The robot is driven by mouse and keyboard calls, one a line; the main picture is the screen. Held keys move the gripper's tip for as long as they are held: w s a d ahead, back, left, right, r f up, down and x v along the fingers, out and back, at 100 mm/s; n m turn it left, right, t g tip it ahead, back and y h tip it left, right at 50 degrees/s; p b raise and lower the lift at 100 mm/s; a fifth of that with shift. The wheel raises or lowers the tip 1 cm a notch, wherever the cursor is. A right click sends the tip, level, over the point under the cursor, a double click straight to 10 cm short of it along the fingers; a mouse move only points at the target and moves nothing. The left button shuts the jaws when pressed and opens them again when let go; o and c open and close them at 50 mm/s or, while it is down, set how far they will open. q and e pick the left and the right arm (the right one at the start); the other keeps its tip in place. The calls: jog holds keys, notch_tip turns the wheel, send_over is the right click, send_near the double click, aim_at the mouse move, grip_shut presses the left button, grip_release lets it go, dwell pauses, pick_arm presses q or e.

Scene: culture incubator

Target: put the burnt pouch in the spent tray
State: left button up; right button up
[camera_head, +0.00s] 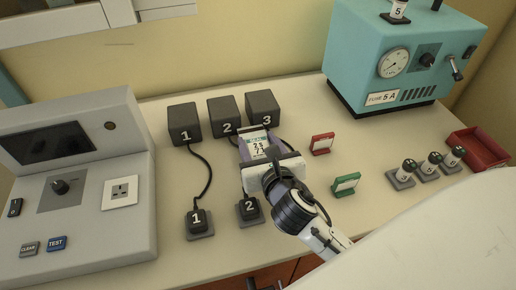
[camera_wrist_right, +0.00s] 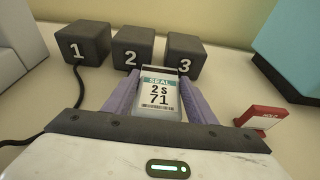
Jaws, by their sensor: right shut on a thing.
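My right gripper (camera_head: 258,154) is shut on a flat pale pouch (camera_head: 257,144), holding it upright in front of the black blocks. In the right wrist view the pouch (camera_wrist_right: 160,95) sits between the two purple fingers (camera_wrist_right: 160,100). Its label has a teal band reading "SEAL", with "2 s" and "71" below. I see no clear burn mark on the side that shows. A red tray (camera_head: 484,153) stands at the right end of the bench, far from the gripper; I take it as the spent tray, though no name shows. My left gripper is not in view.
Black blocks 1 (camera_head: 185,123), 2 (camera_head: 224,116) and 3 (camera_head: 262,108) stand behind the gripper. Cables lead to plugs 1 (camera_head: 199,222) and 2 (camera_head: 248,209). A red card (camera_head: 321,144), a green card (camera_head: 346,184) and several small cylinders (camera_head: 430,164) stand between gripper and tray.

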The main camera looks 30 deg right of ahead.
jog(key=shift+f, duration=1.25)
jog(key=shift+f, duration=0.2)
jog(key=shift+f, duration=0.1)
